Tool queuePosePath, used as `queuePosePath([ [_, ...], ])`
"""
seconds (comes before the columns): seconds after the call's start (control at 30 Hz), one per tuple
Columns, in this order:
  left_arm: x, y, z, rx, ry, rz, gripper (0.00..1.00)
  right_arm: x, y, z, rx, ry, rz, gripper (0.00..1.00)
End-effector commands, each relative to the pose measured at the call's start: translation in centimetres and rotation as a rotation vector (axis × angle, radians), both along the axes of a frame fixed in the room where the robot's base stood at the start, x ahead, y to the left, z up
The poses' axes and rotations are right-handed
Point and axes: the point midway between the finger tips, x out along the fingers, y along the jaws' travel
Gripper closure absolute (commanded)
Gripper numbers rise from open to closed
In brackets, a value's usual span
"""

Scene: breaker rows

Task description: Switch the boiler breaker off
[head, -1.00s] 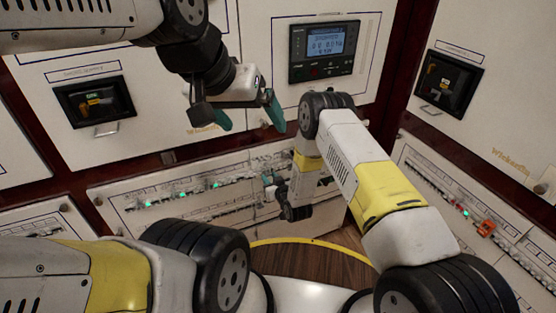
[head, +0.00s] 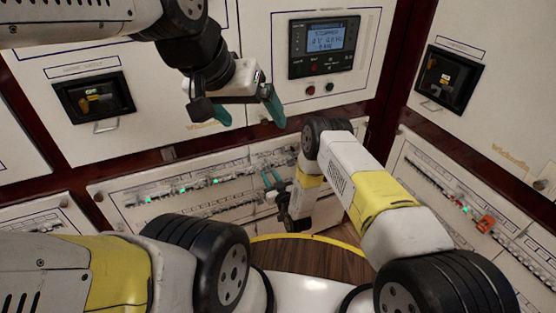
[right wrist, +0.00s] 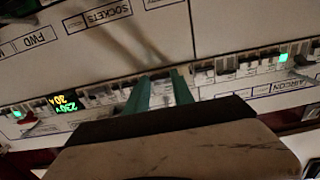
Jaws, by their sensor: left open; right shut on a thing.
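A long breaker row (head: 200,190) runs along the low panel facing me, with several green lights; it also shows in the right wrist view (right wrist: 95,97). My right gripper (head: 270,181) is at the right part of this row. In the right wrist view its teal fingers (right wrist: 160,80) reach the row between the SOCKETS label and the AIRCON label, shut on a small breaker switch largely hidden between them. I cannot read a boiler label, so I cannot tell which breaker this is. My left gripper (head: 245,110) is open and empty, high above the row.
A control unit with a lit display (head: 323,40) is on the upper panel. Dark recessed switches sit at the upper left (head: 94,98) and upper right (head: 449,77). Another breaker row with a red-orange device (head: 485,224) is at the right. A lit voltage meter (right wrist: 63,103) is left of my right fingers.

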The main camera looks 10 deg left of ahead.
Motion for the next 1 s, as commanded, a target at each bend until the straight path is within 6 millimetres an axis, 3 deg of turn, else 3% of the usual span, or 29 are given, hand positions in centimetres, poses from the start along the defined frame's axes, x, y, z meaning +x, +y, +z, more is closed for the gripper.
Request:
queuePosePath([
  [0.03, 0.0, 0.0, 0.0, 0.0, 0.0, 0.0, 0.09, 0.0, -0.1, -0.2, -0.003, 0.004, -0.001, 0.69],
  [0.13, 0.0, 0.0, 0.0, 0.0, 0.0, 0.0, 0.09, 0.0, 0.0, -0.1, -0.003, 0.004, -0.001, 0.49],
  [0.53, 0.0, 0.0, 0.0, 0.0, 0.0, 0.0, 0.09, -0.5, -0.4, -0.1, -0.002, 0.002, -0.001, 0.49],
  [1.0, 0.0, 0.0, 0.0, 0.0, 0.0, 0.0, 0.09, -6.0, -4.2, 0.2, -0.001, 0.004, -0.001, 0.49],
])
